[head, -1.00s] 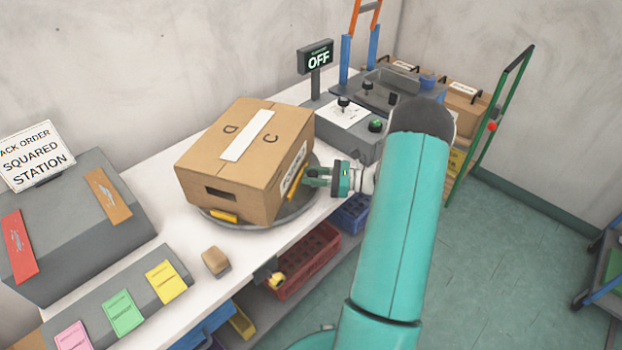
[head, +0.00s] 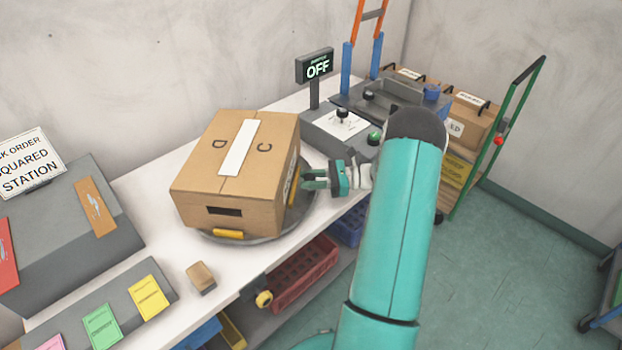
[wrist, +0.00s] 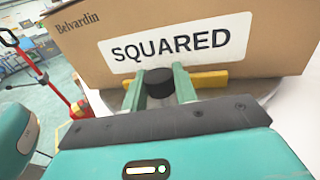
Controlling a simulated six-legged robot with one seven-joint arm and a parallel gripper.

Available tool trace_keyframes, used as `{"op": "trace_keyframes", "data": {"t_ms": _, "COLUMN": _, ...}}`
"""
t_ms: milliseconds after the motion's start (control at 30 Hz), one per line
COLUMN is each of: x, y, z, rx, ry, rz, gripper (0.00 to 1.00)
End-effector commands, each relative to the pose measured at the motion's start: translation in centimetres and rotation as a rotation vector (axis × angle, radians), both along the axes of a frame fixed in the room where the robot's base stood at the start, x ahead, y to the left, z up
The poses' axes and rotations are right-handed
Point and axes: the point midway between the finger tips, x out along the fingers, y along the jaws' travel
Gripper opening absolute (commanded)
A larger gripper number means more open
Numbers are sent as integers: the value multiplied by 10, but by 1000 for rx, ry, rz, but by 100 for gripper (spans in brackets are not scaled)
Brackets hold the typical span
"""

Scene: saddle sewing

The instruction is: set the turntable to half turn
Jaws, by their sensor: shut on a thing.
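The round grey turntable (head: 293,226) lies on the white bench. A closed cardboard box (head: 225,180) marked D and C on top sits on it, held between yellow blocks (head: 229,234). My gripper (head: 306,180) is at the turntable's right side, beside the box's labelled face. In the wrist view, my gripper's green fingers (wrist: 160,88) are shut on a black knob (wrist: 159,82) at the turntable's edge. The box's "SQUARED" label (wrist: 180,45) is just beyond the knob, with a yellow block (wrist: 205,80) below it.
A sign reading OFF (head: 317,66) stands behind a grey control box (head: 340,130) with a green button. A small brown block (head: 201,277) lies on the bench at the front left. Crates (head: 303,275) sit below the bench. A green-handled trolley (head: 490,140) stands at right.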

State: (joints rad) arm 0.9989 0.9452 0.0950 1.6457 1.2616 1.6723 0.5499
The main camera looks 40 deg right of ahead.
Motion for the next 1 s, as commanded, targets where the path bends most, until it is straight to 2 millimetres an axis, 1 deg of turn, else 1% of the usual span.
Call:
{"op": "trace_keyframes", "data": {"t_ms": 433, "x": -1, "y": 1, "z": 1, "rx": -2, "ry": -1, "rz": 7, "gripper": 0}}
{"op": "trace_keyframes", "data": {"t_ms": 467, "x": -1, "y": 1, "z": 1, "rx": -1, "ry": -2, "rz": 7, "gripper": 30}}
{"op": "trace_keyframes", "data": {"t_ms": 500, "x": -1, "y": 0, "z": 1, "rx": -1, "ry": -2, "rz": 7, "gripper": 38}}
{"op": "trace_keyframes", "data": {"t_ms": 567, "x": 0, "y": 0, "z": 1, "rx": -1, "ry": -2, "rz": 7, "gripper": 49}}
{"op": "trace_keyframes", "data": {"t_ms": 867, "x": 0, "y": -2, "z": 0, "rx": -1, "ry": -1, "rz": 7, "gripper": 49}}
{"op": "trace_keyframes", "data": {"t_ms": 1000, "x": -7, "y": -12, "z": 0, "rx": -1, "ry": 0, "rz": 3, "gripper": 49}}
